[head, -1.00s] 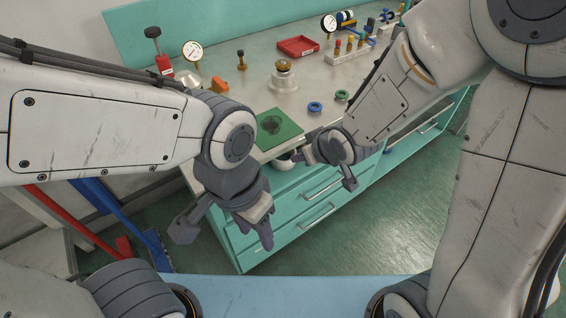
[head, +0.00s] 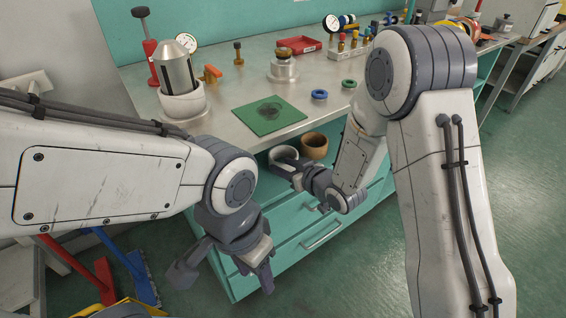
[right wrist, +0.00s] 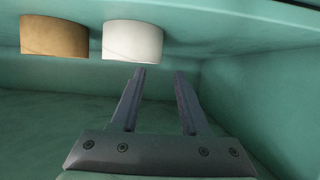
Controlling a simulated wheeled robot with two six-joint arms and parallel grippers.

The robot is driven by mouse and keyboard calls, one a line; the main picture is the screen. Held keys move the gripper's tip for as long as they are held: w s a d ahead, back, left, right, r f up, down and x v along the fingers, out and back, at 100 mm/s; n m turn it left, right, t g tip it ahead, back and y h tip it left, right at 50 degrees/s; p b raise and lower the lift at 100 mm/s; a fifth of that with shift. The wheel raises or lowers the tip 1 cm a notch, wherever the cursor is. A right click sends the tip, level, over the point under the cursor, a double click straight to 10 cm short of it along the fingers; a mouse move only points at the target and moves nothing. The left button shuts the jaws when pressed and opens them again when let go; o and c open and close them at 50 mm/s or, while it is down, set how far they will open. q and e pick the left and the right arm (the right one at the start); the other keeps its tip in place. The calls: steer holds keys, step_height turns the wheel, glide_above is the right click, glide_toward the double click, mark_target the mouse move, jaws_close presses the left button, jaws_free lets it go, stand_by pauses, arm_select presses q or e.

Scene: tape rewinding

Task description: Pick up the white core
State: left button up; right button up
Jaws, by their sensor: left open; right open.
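The white core (head: 282,153) stands in the open compartment under the bench top, left of a tan core (head: 314,146) in the head view. My right gripper (head: 285,168) is at the compartment's opening, just in front of the white core and partly overlapping it. In the right wrist view, the white core (right wrist: 133,41) is at the top, beyond the fingertips, and the tan core (right wrist: 54,37) is to its left. The right gripper (right wrist: 160,75) is open with nothing between its fingers. My left gripper (head: 226,274) is open and empty, low in front of the drawers.
The bench top (head: 222,112) lies above the compartment, with a green mat (head: 268,115) near its front edge. Teal drawers (head: 300,228) are below. In the right wrist view a compartment wall (right wrist: 255,85) stands to the right of the fingers.

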mark_target(274, 162)
steer(key=b+x, duration=0.1)
steer(key=x, duration=0.4)
steer(key=shift+w+f, duration=0.1)
steer(key=shift+w, duration=0.15)
jaws_close()
